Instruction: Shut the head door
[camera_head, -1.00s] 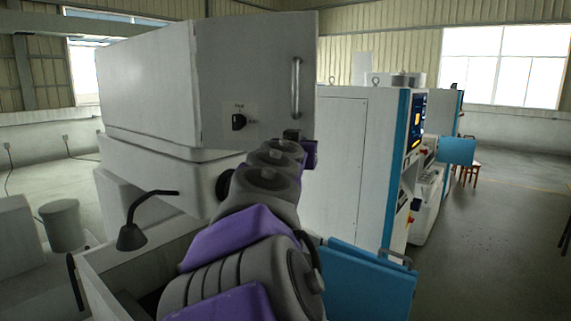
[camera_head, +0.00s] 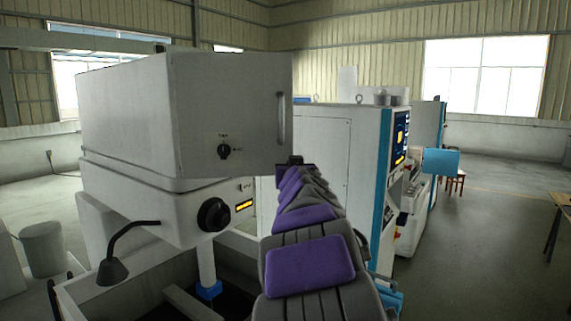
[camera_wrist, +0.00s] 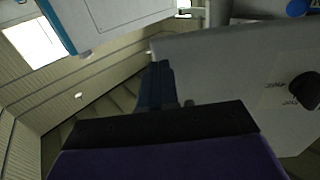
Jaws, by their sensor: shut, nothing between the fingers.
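The head door (camera_head: 235,115) is the pale front panel of the boxy machine head, with a vertical handle (camera_head: 281,118) near its right edge and a black knob (camera_head: 224,151) lower down. How far it stands open is hard to tell. My gripper (camera_head: 290,160) is at the door's lower right corner, below the handle, partly hidden behind my arm. In the wrist view, my dark shut fingers (camera_wrist: 158,75) overlap the near edge of the door (camera_wrist: 225,70), whose knob (camera_wrist: 304,90) shows at right. I cannot tell whether they touch it.
Below the door, the head has a large black dial (camera_head: 214,214). A bent lamp (camera_head: 113,271) stands over the open tank at lower left. A white cabinet with a blue edge (camera_head: 335,155) stands right of the head. Open floor (camera_head: 490,230) lies farther right.

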